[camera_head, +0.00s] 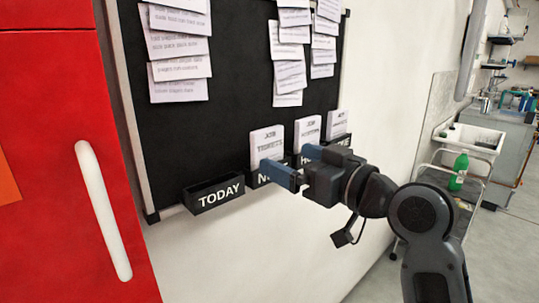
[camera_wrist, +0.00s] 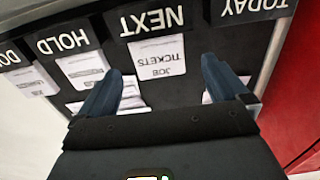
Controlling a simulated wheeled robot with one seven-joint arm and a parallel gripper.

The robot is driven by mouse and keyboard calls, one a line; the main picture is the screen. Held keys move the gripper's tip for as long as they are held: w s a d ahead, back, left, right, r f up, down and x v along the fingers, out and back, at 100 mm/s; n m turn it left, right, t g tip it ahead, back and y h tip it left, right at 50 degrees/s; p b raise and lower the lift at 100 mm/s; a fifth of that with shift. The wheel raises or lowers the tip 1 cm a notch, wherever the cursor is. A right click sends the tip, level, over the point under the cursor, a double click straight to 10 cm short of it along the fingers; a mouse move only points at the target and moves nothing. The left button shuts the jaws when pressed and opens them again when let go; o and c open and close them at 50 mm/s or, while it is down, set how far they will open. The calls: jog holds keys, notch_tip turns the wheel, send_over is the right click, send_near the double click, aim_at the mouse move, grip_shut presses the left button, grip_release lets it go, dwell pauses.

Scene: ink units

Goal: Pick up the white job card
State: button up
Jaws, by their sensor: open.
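A white job card (camera_head: 267,142) printed "JOB TICKETS" stands upright in the second black tray from the left in the head view. It also shows upside down in the wrist view (camera_wrist: 158,58), between and beyond my two fingertips. My gripper (camera_head: 285,160) is open in front of the trays, with its blue fingers pointing at the board. In the wrist view my gripper (camera_wrist: 161,66) has one finger to each side of the card, with gaps on both sides. I cannot tell how far the fingertips are from the card. Similar white cards stand in the HOLD (camera_head: 308,130) and DONE (camera_head: 338,122) trays.
The TODAY tray (camera_head: 214,194) at the left shows no card. Paper sheets hang on the black board (camera_head: 240,85) above. A red cabinet (camera_head: 60,120) with a white handle (camera_head: 103,210) stands at the left. A cart with a green bottle (camera_head: 459,172) stands at the right.

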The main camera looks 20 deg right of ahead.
aim_at(270, 150)
jog(key=shift+p+x, duration=0.8)
jog(key=shift+x, duration=3.1)
jog(key=shift+d, duration=0.2)
jog(key=c, duration=0.9)
